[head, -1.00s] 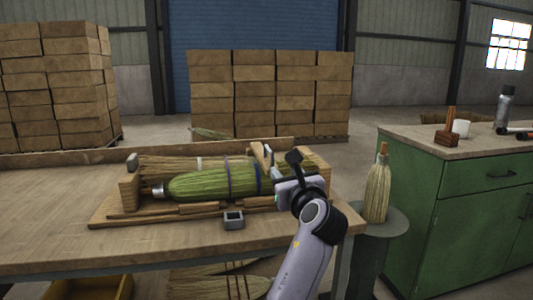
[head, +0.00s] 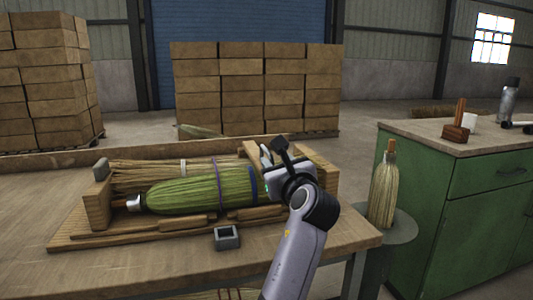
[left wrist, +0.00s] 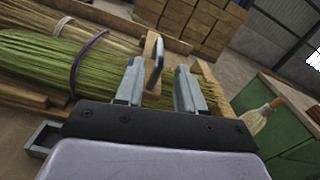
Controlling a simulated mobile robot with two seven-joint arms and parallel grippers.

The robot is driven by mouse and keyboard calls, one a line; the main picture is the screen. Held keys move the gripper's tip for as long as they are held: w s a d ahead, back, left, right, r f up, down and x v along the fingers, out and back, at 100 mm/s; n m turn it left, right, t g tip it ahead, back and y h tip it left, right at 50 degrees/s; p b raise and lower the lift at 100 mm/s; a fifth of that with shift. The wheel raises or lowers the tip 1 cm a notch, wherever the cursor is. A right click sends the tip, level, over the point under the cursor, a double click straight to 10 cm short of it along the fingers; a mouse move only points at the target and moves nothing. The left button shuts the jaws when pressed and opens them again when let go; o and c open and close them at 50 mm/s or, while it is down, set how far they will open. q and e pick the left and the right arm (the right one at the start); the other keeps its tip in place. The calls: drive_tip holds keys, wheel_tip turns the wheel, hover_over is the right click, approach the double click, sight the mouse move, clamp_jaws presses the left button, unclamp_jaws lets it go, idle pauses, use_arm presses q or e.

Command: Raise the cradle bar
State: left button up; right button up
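A wooden cradle (head: 97,207) on the workbench holds a green broom head (head: 190,192) lying on its side, with a metal ferrule at its left end. The green broom also shows in the left wrist view (left wrist: 35,65). My left gripper (head: 267,172) is at the cradle's right end, above the broom's right end. In the left wrist view its two fingers (left wrist: 160,88) are apart. A short upright piece (left wrist: 156,62), grey and wooden, shows between and beyond the fingertips; I cannot tell whether it is the cradle bar or whether it is touched. My right gripper is not in view.
A tan straw bundle (head: 140,170) lies behind the green broom. A small grey metal box (head: 227,238) sits on the bench in front. A broom stands on a round stool (head: 390,226) to the right, beside a green cabinet (head: 440,205). The bench's left front is clear.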

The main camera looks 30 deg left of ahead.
sight(271, 156)
use_arm(q)
drive_tip(key=x, duration=0.6)
drive_tip(key=shift+w+a+b, duration=0.15)
drive_tip(key=shift+a+b, duration=0.05)
drive_tip(key=shift+b, duration=0.2)
clamp_jaws()
